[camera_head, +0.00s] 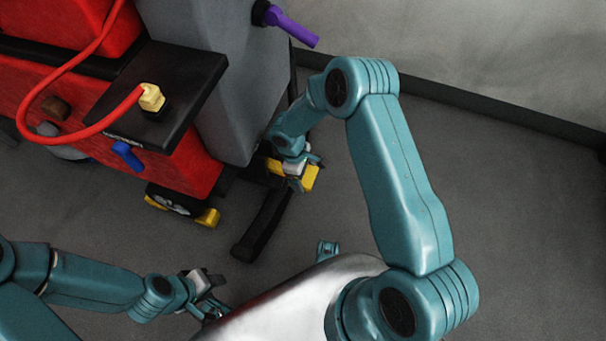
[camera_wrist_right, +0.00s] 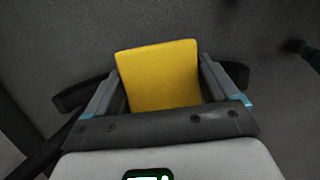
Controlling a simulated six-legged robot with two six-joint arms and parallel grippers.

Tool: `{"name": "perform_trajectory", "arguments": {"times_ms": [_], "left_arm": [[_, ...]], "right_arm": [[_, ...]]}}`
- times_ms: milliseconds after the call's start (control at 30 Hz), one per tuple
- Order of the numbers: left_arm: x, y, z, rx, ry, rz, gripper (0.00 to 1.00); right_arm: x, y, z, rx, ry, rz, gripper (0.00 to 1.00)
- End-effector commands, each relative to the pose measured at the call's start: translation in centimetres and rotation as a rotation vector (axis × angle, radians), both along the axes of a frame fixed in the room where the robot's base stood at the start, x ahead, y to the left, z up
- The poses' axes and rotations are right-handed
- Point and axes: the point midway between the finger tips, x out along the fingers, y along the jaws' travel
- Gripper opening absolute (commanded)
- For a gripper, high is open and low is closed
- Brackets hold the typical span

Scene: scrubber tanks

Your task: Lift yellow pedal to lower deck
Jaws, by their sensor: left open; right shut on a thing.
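The yellow pedal (camera_head: 310,178) sticks out low at the right end of the red and grey scrubber, close to the floor. My right gripper (camera_head: 299,172) is at the pedal and shut on it. In the right wrist view the flat yellow pedal (camera_wrist_right: 160,75) sits between the two fingers (camera_wrist_right: 165,95). My left gripper (camera_head: 212,287) is open and empty at the lower left, above the floor and well apart from the scrubber.
The scrubber's red body (camera_head: 195,165) and grey tank (camera_head: 230,80) stand at the upper left. A black curved squeegee bar (camera_head: 262,225) lies low beside the pedal. Another yellow part (camera_head: 208,218) is by the wheel (camera_head: 172,203). The floor at right (camera_head: 500,200) is clear up to the wall.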

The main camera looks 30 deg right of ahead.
Motion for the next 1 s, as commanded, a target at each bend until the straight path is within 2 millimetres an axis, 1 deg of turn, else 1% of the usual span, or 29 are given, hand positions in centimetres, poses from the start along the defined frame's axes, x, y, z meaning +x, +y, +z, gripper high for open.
{"name": "perform_trajectory", "arguments": {"times_ms": [33,200,500,700,1000], "left_arm": [[0.0,0.0,0.3,0.0,0.001,-0.001,0.43],[-0.1,-0.1,0.6,-0.001,0.002,-0.005,0.43],[-0.2,-0.2,1.0,-0.002,0.003,-0.009,0.43],[-0.2,-0.2,1.1,-0.002,0.004,-0.01,0.43],[-0.2,-0.2,1.1,-0.002,0.004,-0.01,0.43]], "right_arm": [[0.1,0.2,0.6,-0.024,0.026,0.001,0.33],[0.2,0.2,2.1,-0.018,0.019,0.0,0.33],[0.7,0.6,3.9,-0.017,0.016,0.0,0.33],[0.9,0.8,4.4,-0.016,0.015,0.0,0.33],[1.0,0.8,4.6,-0.015,0.014,0.0,0.33]]}}
